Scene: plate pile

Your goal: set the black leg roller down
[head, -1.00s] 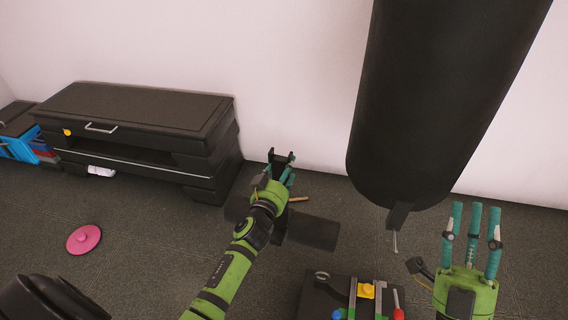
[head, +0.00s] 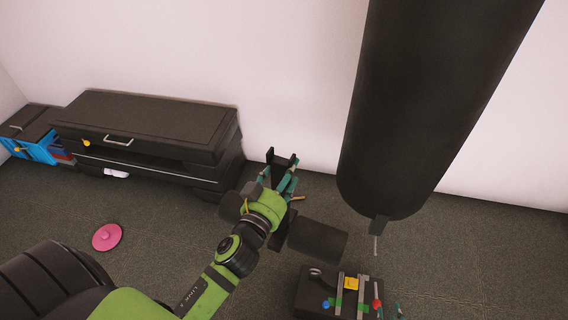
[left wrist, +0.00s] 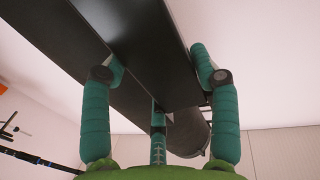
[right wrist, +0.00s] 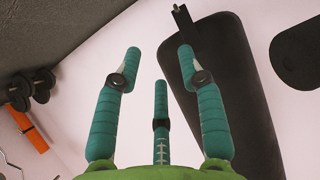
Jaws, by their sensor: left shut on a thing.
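The black leg roller, with dark foam cylinders (head: 318,237) on a black frame, is at the middle of the head view, in front of the wall. My left gripper (head: 281,172) is shut on it. In the left wrist view, the roller's flat black bar (left wrist: 135,50) runs between the teal fingers, with a dark cylinder (left wrist: 190,130) behind. I cannot tell whether the roller touches the floor. My right gripper barely shows at the bottom edge of the head view; in the right wrist view, my right gripper (right wrist: 158,65) is open with nothing between its fingers.
A large black punching bag (head: 430,100) hangs at the right. A low black cabinet (head: 150,125) stands along the wall at the left. A pink disc (head: 107,237) lies on the floor. A dark toolbox with tools (head: 310,290) is at the bottom. Floor between disc and cabinet is clear.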

